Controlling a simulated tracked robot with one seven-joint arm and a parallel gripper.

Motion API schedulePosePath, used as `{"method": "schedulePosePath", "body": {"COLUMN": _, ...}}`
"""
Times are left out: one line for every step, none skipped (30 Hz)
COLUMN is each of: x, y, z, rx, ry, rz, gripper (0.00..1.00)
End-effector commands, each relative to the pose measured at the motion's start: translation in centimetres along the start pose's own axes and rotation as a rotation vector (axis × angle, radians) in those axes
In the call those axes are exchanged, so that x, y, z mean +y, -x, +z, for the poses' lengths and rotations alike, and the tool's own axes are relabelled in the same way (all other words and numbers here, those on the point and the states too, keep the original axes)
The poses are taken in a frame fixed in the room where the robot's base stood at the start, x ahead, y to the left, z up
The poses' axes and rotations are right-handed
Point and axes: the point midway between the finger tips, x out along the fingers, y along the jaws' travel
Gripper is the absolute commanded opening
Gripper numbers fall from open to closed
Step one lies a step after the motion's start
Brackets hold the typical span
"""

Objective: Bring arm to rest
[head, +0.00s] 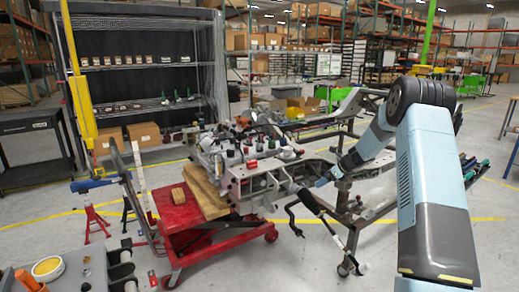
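My light-blue arm rises at the right of the head view, bends at a dark elbow, and reaches down and left. My gripper (323,181) is small and dark at its end, so I cannot tell whether its fingers are open or shut. It is just right of the grey metal assembly (262,188) on the red cart, close to a black bent handle (305,202). I cannot tell whether it touches anything. The metal chassis frame (340,190) stands behind and below the forearm.
The red wheeled cart (183,213) carries wooden blocks. A yellow post (80,105) and red jack stands (95,222) are at the left. A wire shelf (140,105) stands behind. A bench corner with a yellow-topped can (48,268) is at lower left. Floor is clear at bottom centre.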

Motion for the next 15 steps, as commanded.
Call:
{"method": "schedulePosePath", "body": {"x": 1.0, "y": 1.5, "z": 1.4, "rx": 0.009, "ry": 0.060, "rz": 0.001, "gripper": 0.94}}
{"method": "schedulePosePath", "body": {"x": 1.6, "y": 2.2, "z": 1.9, "rx": 0.017, "ry": 0.096, "rz": 0.005, "gripper": 0.94}}
{"method": "schedulePosePath", "body": {"x": 2.5, "y": 3.2, "z": 2.8, "rx": 0.026, "ry": 0.145, "rz": 0.008, "gripper": 0.94}}
{"method": "schedulePosePath", "body": {"x": 3.1, "y": 3.9, "z": 3.3, "rx": 0.033, "ry": 0.181, "rz": 0.010, "gripper": 0.94}}
{"method": "schedulePosePath", "body": {"x": 3.7, "y": 4.7, "z": 3.9, "rx": 0.039, "ry": 0.217, "rz": 0.012, "gripper": 0.94}}
{"method": "schedulePosePath", "body": {"x": 4.5, "y": 5.7, "z": 4.5, "rx": 0.049, "ry": 0.266, "rz": 0.015, "gripper": 0.94}}
{"method": "schedulePosePath", "body": {"x": 5.2, "y": 6.4, "z": 5.1, "rx": 0.055, "ry": 0.301, "rz": 0.017, "gripper": 0.94}}
{"method": "schedulePosePath", "body": {"x": 5.9, "y": 7.2, "z": 5.5, "rx": 0.063, "ry": 0.338, "rz": 0.020, "gripper": 0.94}}
{"method": "schedulePosePath", "body": {"x": 6.8, "y": 8.2, "z": 6.2, "rx": 0.071, "ry": 0.386, "rz": 0.023, "gripper": 0.94}}
{"method": "schedulePosePath", "body": {"x": 7.5, "y": 8.9, "z": 6.6, "rx": 0.079, "ry": 0.420, "rz": 0.026, "gripper": 0.94}}
{"method": "schedulePosePath", "body": {"x": 8.1, "y": 9.6, "z": 7.0, "rx": 0.086, "ry": 0.456, "rz": 0.028, "gripper": 0.94}}
{"method": "schedulePosePath", "body": {"x": 9.1, "y": 10.6, "z": 7.5, "rx": 0.096, "ry": 0.503, "rz": 0.033, "gripper": 0.94}}
{"method": "schedulePosePath", "body": {"x": 9.8, "y": 11.4, "z": 7.9, "rx": 0.102, "ry": 0.537, "rz": 0.035, "gripper": 0.94}}
{"method": "schedulePosePath", "body": {"x": 10.5, "y": 12.1, "z": 8.2, "rx": 0.110, "ry": 0.574, "rz": 0.038, "gripper": 0.94}}
{"method": "schedulePosePath", "body": {"x": 11.4, "y": 13.1, "z": 8.6, "rx": 0.119, "ry": 0.619, "rz": 0.041, "gripper": 0.94}}
